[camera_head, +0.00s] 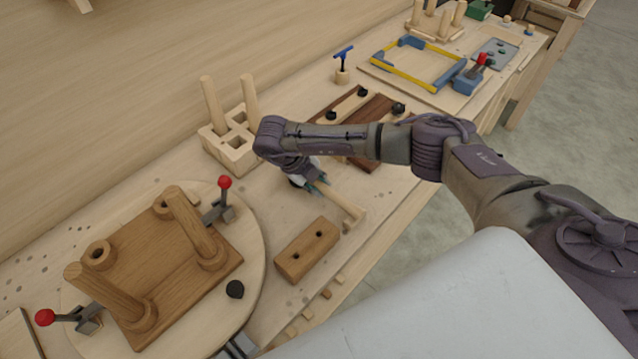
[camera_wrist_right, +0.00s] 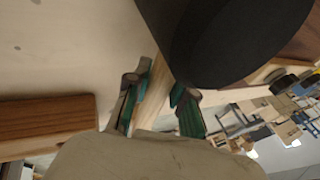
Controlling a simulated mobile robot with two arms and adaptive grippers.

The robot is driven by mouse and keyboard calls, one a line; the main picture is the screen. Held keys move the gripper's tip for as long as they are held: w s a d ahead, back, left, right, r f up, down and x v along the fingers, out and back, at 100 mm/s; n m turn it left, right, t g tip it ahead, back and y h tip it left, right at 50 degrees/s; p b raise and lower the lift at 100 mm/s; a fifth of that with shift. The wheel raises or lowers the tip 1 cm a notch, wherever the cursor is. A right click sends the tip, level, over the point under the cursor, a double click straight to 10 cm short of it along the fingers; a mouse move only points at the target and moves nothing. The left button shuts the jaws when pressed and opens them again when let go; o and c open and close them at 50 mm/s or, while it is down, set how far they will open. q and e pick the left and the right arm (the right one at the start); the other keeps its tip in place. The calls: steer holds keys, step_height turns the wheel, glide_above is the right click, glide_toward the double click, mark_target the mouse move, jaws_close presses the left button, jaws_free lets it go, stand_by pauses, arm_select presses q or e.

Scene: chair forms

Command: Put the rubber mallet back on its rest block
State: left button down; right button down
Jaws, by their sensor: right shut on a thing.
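My right gripper (camera_head: 316,186) is low over the bench, shut on the pale wooden handle (camera_head: 339,202) of the rubber mallet. In the right wrist view the handle (camera_wrist_right: 156,100) lies between the fingertips (camera_wrist_right: 160,82), and the large black mallet head (camera_wrist_right: 225,40) is just beyond them. In the head view the head is mostly hidden by my gripper and wrist. A brown block (camera_head: 307,250) with two dark holes lies nearer the camera. I cannot tell which piece is the rest block, or whether the mallet touches the bench. My left gripper is not in view.
A round board (camera_head: 200,333) at left carries a wooden seat with legs (camera_head: 170,258) and red-knobbed clamps. A pale holed block (camera_head: 232,150) with pegs stands behind my wrist. Dark boards (camera_head: 374,112) lie behind the arm. Small wood pieces line the front edge.

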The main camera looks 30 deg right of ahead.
stand_by(0.4)
steer(key=c, duration=0.9)
jaws_free()
steer(key=v, duration=1.2)
